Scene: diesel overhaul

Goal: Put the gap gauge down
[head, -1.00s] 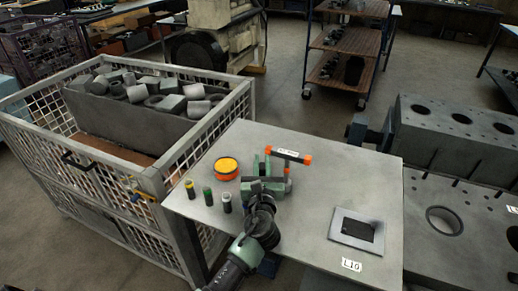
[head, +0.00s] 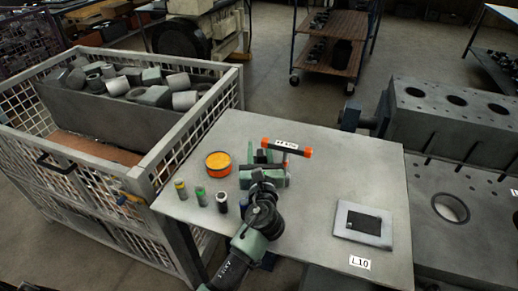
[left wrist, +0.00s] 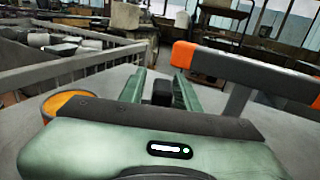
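No part is plainly marked as the gap gauge. A T-shaped tool with a dark bar, orange ends and a white label (head: 287,147) stands upright, just beyond and right of my left gripper (head: 263,157). Its bar and stem also show at the right of the left wrist view (left wrist: 250,72). My left gripper is low over the grey table (head: 320,200), its green fingers a little apart (left wrist: 160,88). A small black block (left wrist: 162,93) shows between them. I cannot tell whether they press on it. My right gripper is not in view.
An orange-yellow round tin (head: 218,164) and several small cylinders (head: 201,196) stand left of the gripper. A grey plate with a black inset (head: 347,234) lies at the right, near the L10 label (head: 359,262). A mesh crate (head: 205,142) adjoins the table's left side. Table between is clear.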

